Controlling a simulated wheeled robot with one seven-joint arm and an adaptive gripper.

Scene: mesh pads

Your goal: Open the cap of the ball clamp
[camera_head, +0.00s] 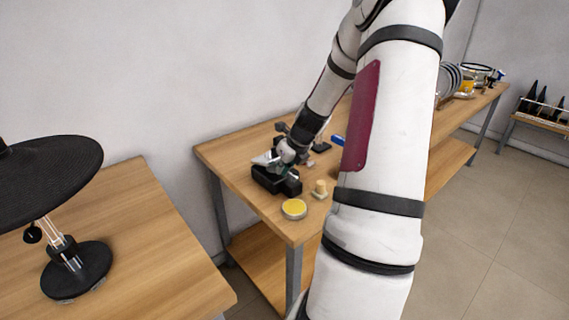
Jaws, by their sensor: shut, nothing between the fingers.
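A black block-shaped device (268,181), which looks like the ball clamp, sits near the left end of the long wooden table. A pale grey-white part, perhaps its cap, shows above its back left. My arm reaches across the picture to it. My gripper (285,163) is shut and points down, right over or against the device. The gripper is small here and partly covers the device. I cannot tell whether it touches the cap or how the cap stands.
A yellow-topped round dish (294,208) and a small pale wooden piece (320,188) lie by the table's front edge. A blue-ended item (338,141) is behind my arm. A black disc stand (75,267) is on the left table (165,265). A gap separates the tables.

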